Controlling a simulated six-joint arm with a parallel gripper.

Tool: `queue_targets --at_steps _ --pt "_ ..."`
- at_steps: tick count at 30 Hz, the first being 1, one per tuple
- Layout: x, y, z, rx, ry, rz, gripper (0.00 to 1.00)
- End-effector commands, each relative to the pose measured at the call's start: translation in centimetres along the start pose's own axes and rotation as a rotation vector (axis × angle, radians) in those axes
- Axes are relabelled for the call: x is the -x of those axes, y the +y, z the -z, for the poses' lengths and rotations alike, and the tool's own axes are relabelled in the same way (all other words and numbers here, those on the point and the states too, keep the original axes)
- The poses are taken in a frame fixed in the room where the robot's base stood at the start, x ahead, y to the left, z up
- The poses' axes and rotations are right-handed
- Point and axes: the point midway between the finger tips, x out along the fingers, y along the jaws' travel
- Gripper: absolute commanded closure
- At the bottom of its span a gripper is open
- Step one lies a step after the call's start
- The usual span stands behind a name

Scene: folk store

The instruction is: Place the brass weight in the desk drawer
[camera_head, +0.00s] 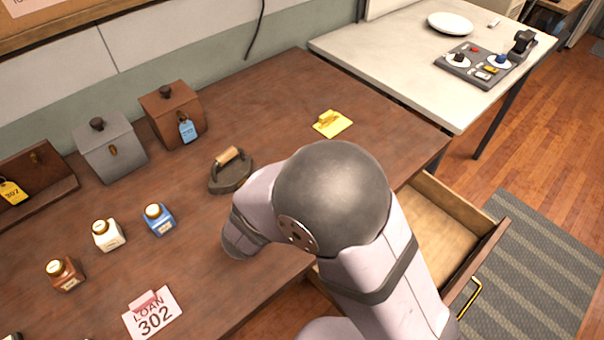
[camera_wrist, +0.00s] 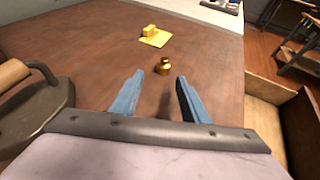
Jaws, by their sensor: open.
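The brass weight (camera_wrist: 164,67) is a small gold knobbed piece standing on the wooden desk. In the wrist view it lies beyond my open gripper (camera_wrist: 154,92), roughly in line with the gap between the two blue fingers and apart from them. In the head view my arm hides both the weight and the gripper. The desk drawer (camera_head: 436,229) is pulled open at the desk's right front, with a brass handle on its front. Its visible floor is bare, and my arm covers part of it. It also shows at the right of the wrist view (camera_wrist: 265,117).
A flat iron (camera_head: 231,171) stands left of my arm. A yellow card (camera_head: 333,124) lies behind it. Several small bottles (camera_head: 108,235) and a LOAN 302 card (camera_head: 152,313) are at left. Lidded boxes (camera_head: 110,148) line the back. The desk around the weight is clear.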

Motion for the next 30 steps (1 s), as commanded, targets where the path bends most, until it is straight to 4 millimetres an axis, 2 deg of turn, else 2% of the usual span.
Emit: queue_targets --at_steps 15,16,24,28,30 --pt "0.0 0.0 0.0 0.000 0.000 0.000 0.59" --pt "0.0 0.0 0.0 0.000 0.000 0.000 0.55" --pt "0.0 -0.1 -0.1 -0.001 0.000 0.002 0.55" --pt "-0.6 -1.0 -1.1 -0.012 -0.001 0.029 0.55" --pt "-1.4 -2.2 -2.2 -0.022 0.000 0.065 0.55"
